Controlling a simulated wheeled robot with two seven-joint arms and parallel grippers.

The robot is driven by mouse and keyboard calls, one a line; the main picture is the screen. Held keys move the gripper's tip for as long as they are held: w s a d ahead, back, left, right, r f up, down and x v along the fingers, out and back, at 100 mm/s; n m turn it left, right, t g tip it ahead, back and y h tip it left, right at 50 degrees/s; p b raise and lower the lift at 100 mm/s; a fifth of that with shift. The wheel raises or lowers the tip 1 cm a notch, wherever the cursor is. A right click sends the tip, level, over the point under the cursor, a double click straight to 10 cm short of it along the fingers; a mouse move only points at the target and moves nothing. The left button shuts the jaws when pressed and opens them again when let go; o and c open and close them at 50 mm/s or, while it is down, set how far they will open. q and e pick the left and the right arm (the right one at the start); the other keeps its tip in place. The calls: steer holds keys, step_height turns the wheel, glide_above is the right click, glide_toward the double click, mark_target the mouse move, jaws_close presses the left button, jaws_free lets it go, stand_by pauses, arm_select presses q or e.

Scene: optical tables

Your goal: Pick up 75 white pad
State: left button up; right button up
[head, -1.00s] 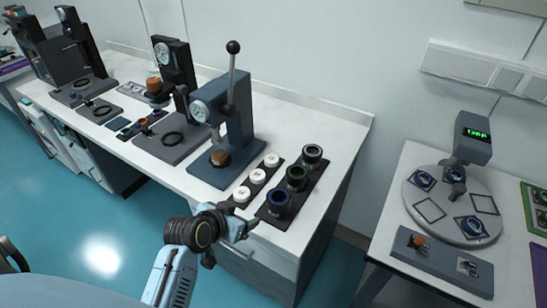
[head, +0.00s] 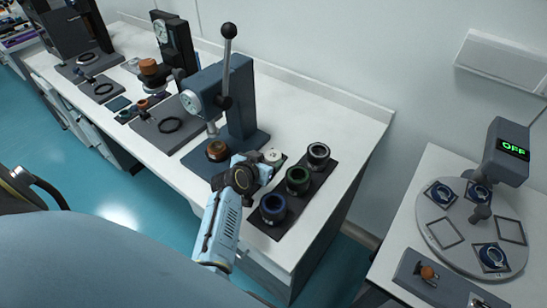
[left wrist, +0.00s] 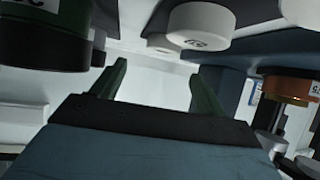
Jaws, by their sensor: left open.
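One white pad (head: 272,156) shows in the head view at the far end of the pad row, just beyond my left gripper (head: 264,168). The gripper and wrist cover the rest of that row. In the left wrist view, my left gripper (left wrist: 157,82) is open, with nothing between its two dark fingers. A white pad (left wrist: 201,27) with a small dark marking lies above and beyond the fingers, apart from them; I cannot read the marking surely. Another white pad (left wrist: 302,12) is cut off at the upper right, and a smaller white one (left wrist: 160,43) is farther back. My right gripper is not in view.
A black tray (head: 324,176) beside the gripper holds blue, green and grey-ringed cylinders (head: 274,208). A blue lever press (head: 240,100) with an orange-brown piece (head: 218,150) stands close on the left. A turntable (head: 450,215) is on the right table. White bench is clear behind the press.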

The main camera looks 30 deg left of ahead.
mark_target(273, 155)
arm_select(q)
steer(key=shift+w+f, duration=0.25)
steer(key=shift+w, duration=0.15)
steer(key=shift+w+a+f, duration=0.1)
steer(key=shift+w+f, duration=0.05)
steer(key=shift+w, duration=0.1)
steer(key=x, duration=0.2)
steer(key=b+x, duration=0.1)
steer(key=x, duration=0.1)
steer(key=shift+s+a+f, duration=0.15)
steer(key=shift+s+f, duration=0.05)
steer(key=shift+f, duration=0.15)
steer(key=shift+w+f, duration=0.2)
steer(key=shift+w, duration=0.15)
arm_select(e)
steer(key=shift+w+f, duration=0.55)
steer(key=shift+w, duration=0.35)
arm_select(q)
steer(key=shift+c, duration=0.4)
steer(key=c, duration=1)
